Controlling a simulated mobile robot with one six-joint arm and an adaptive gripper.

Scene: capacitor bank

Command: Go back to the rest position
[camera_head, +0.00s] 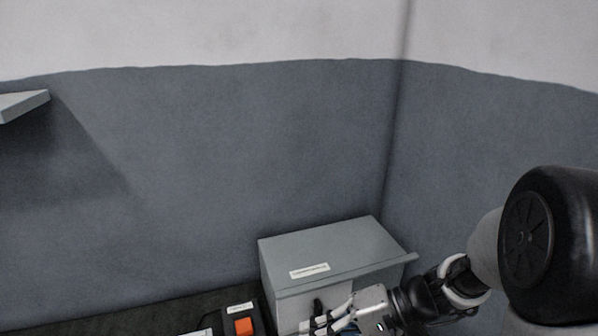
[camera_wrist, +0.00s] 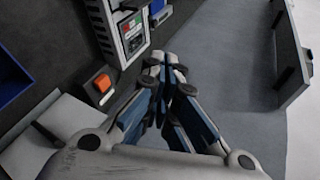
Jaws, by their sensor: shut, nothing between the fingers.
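My gripper (camera_wrist: 163,72) is shut and empty in the wrist view, its two blue-and-grey fingers meeting at the tips. In the head view my gripper (camera_head: 322,322) is at the bottom edge, in front of the grey box (camera_head: 330,252) with a white label. I cannot tell whether it touches the box. Part of the gripper is cut off by the frame edge.
A panel with a green-and-red label (camera_wrist: 133,33) is beyond the fingertips. A shelf (camera_head: 22,105) juts out at left.

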